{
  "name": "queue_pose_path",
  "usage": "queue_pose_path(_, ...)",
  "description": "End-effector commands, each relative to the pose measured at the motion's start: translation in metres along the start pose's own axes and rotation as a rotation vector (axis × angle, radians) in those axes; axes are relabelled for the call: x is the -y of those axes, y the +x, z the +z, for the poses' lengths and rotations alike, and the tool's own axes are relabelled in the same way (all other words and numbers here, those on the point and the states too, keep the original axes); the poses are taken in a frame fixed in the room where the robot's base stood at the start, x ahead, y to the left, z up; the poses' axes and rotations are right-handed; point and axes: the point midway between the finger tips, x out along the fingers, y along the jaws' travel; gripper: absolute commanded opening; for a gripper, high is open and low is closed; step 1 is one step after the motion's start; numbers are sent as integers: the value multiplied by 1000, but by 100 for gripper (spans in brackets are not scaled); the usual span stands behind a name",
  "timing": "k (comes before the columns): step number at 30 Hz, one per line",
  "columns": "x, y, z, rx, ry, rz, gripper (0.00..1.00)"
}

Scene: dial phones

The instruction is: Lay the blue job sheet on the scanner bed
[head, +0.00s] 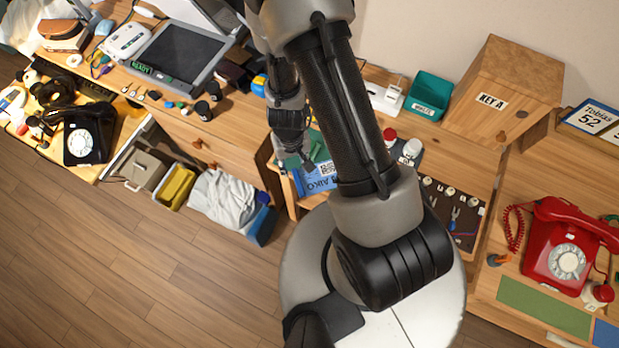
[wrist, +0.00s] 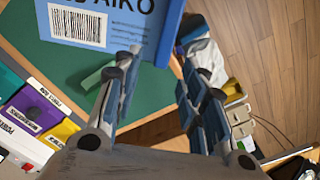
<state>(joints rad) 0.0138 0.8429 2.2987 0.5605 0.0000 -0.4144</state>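The blue job sheet (wrist: 110,50) lies on a green mat in the wrist view, with a white barcode label and the name AIKO. In the head view the sheet (head: 318,181) lies on a low wooden stand, partly hidden by my arm. My gripper (wrist: 158,58) is open and empty, its two fingers apart at the sheet's near edge; I cannot tell whether they touch it. In the head view my gripper (head: 296,158) is small, just above the sheet. The scanner bed (head: 180,50) is a dark glass panel on the left desk, lid raised, bare.
A purple and a yellow labelled block (wrist: 60,132) stand left of the mat. Small jars (head: 203,110) and loose bits line the scanner's front. A black dial phone (head: 84,140) is at left, a red one (head: 566,250) at right. Bins (head: 175,186) and a white cloth stand below the desk.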

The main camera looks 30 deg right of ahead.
Motion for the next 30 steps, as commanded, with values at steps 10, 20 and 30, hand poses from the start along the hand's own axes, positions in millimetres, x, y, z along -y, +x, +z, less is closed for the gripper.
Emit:
queue_pose_path(10, 1, 29, 1, 0, 0, 0, 38)
queue_pose_path(20, 1, 27, 1, 0, 0, 0, 26)
queue_pose_path(30, 1, 28, 1, 0, 0, 0, 4)
